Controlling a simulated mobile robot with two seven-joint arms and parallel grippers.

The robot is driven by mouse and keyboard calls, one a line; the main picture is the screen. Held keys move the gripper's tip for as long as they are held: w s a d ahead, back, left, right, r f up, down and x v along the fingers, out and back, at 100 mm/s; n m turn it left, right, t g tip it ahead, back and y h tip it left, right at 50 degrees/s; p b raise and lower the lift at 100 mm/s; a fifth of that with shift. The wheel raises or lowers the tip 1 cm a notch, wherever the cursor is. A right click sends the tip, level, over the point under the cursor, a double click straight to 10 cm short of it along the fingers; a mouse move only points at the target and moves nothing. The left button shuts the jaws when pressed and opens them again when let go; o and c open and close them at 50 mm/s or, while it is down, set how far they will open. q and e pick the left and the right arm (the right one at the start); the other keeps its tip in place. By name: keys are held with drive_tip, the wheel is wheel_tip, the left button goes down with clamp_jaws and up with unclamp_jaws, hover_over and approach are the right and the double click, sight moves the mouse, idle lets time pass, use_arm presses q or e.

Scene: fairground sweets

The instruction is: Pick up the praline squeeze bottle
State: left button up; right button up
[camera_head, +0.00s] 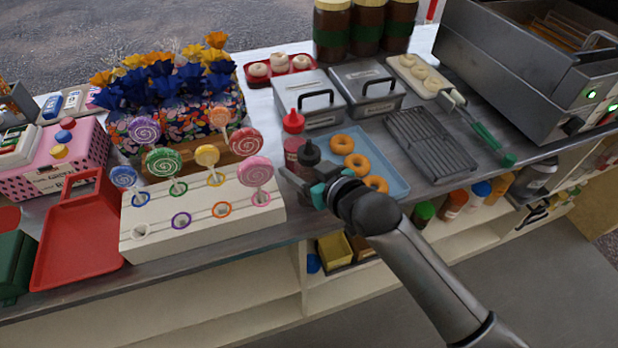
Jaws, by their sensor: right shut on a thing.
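The praline squeeze bottle (309,154), as I take it, is the one with the black nozzle cap. It stands about upright near the front edge of the counter, beside the blue tray. My right gripper (303,184) reaches in from the lower right and is shut on this bottle. The gripper and its teal parts hide most of the bottle's lower body. I cannot tell whether its base touches the counter. A second squeeze bottle with a red cap (293,122) stands just behind it. My left gripper is out of view.
A blue tray (394,160) with doughnuts lies right of the gripper. A white lollipop stand (150,240) is close on the left. Lidded metal tubs (322,117) stand behind, and a grey grill plate (430,145) lies farther right. Shelves with bottles are below the counter.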

drive_tip(key=shift+r, duration=0.1)
wheel_tip(320, 180, up, 20)
drive_tip(key=p, duration=0.6)
drive_tip(key=shift+o, duration=1.3)
drive_tip(key=shift+c, duration=1.2)
